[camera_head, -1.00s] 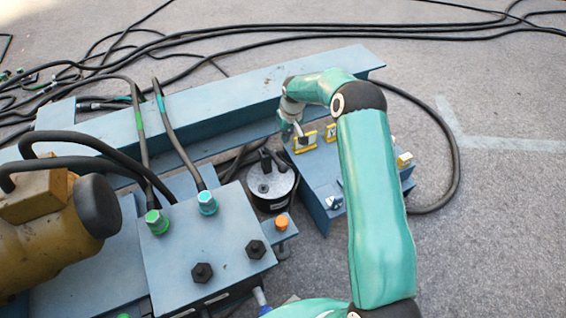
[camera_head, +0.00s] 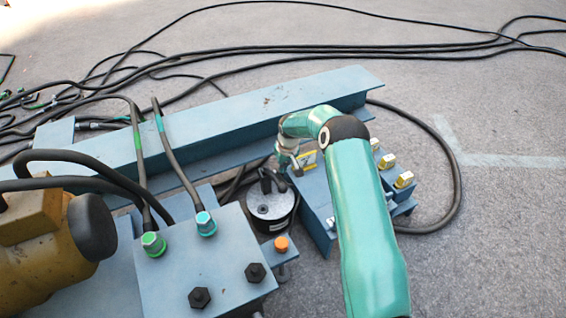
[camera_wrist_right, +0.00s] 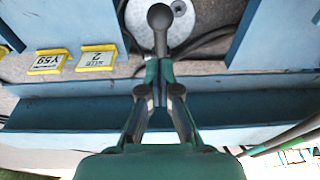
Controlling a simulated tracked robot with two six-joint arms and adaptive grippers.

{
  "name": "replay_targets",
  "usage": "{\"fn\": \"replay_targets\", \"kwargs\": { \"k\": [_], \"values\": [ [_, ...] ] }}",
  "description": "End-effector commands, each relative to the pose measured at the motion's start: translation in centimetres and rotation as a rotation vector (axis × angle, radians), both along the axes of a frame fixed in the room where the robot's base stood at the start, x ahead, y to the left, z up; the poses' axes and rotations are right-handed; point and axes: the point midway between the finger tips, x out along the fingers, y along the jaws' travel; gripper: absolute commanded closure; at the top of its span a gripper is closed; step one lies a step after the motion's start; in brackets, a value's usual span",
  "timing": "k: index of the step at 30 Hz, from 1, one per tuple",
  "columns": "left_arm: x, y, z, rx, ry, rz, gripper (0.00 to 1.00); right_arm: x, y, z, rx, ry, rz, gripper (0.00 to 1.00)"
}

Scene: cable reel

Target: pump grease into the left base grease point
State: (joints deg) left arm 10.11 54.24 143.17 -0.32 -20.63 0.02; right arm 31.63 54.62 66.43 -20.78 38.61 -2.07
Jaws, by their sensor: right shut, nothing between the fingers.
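A round pump (camera_head: 271,207) with a pale top and dark sides stands between the blue blocks, with a dark lever on top. In the right wrist view its lever (camera_wrist_right: 160,20), with a round knob, rises over the pale disc (camera_wrist_right: 181,22). My right gripper (camera_wrist_right: 158,78) is shut and empty, with its fingertips close to the lever; I cannot tell whether they touch it. In the head view, its wrist is just behind and right of the pump. An orange-capped fitting (camera_head: 281,244) sits in front of the pump; I cannot tell which fitting is the left base grease point. My left gripper is out of view.
A long blue beam (camera_head: 225,115) runs behind the pump. A blue block with green- and teal-capped hoses (camera_head: 205,223) and black bolts stands at the front. Yellow-framed tags (camera_wrist_right: 97,58) sit on the right block. Black cables (camera_head: 300,50) cross the floor behind.

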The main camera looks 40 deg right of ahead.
Motion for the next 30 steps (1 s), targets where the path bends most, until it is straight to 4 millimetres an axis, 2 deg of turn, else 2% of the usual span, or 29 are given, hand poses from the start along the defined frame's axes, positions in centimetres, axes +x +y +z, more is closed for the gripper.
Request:
{"fn": "replay_targets", "kwargs": {
  "k": [1,3,12,16,30],
  "values": [
    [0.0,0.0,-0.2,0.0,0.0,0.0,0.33,0.2,0.0,-1.4,0.002,0.003,0.0,1.0],
    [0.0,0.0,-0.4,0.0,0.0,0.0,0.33,0.5,-0.1,-2.8,0.001,0.002,0.0,1.0],
    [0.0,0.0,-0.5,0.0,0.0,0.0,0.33,0.1,0.1,-6.8,0.0,0.001,0.0,1.0],
    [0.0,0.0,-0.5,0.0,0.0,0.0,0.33,0.0,0.2,-7.5,0.0,-0.001,-0.001,1.0],
    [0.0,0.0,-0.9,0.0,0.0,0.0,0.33,0.4,0.6,-7.8,-0.001,-0.006,0.003,1.0]
  ]
}}
